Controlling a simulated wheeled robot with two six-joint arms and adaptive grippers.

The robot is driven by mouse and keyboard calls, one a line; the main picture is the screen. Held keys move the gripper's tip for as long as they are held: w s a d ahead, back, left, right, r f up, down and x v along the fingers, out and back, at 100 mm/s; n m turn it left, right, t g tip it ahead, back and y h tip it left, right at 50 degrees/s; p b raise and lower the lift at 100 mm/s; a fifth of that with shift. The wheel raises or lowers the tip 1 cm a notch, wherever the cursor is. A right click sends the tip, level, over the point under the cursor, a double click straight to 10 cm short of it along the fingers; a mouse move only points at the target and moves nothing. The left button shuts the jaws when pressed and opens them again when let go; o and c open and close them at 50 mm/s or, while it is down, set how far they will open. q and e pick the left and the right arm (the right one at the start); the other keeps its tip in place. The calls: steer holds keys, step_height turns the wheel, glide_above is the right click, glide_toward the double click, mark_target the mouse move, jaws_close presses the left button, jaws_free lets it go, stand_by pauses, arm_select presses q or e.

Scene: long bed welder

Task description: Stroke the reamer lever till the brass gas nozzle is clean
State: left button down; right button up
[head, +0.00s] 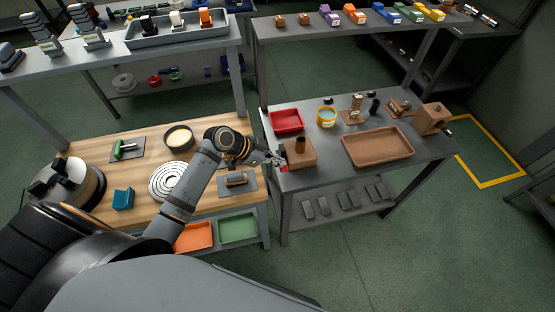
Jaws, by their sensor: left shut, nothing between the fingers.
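A brown block-shaped stand (302,157) sits at the left edge of the grey metal table. A small upright brass-coloured cylinder (300,145), which looks like the gas nozzle, stands on its top. A small red part (284,169), probably the reamer lever, shows at the stand's left side. My left gripper (277,159) is shut and empty, right beside the stand's left side and the red part. I cannot tell whether the fingers touch the red part. The inside of the nozzle is too small to judge. My right gripper is out of view.
The grey table also holds a red tray (287,120), a yellow tin (326,116), a wide brown tray (377,147) and a brown box (431,118).

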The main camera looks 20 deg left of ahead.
arm_select(q)
steer(key=shift+s+d+f+m+t+y+b, duration=0.2)
steer(key=shift+s+f+m+t+y+b, duration=0.25)
steer(key=shift+f+b, duration=0.6)
steer(key=shift+s+d+f+m+t+y+b, duration=0.2)
steer(key=shift+f+t+b, duration=0.5)
steer(key=shift+b, duration=0.65)
steer(key=shift+s+d+f+m+t+y+b, duration=0.2)
steer(key=shift+s+f+m+t+y+b, duration=0.2)
steer(key=shift+f+b, duration=0.7)
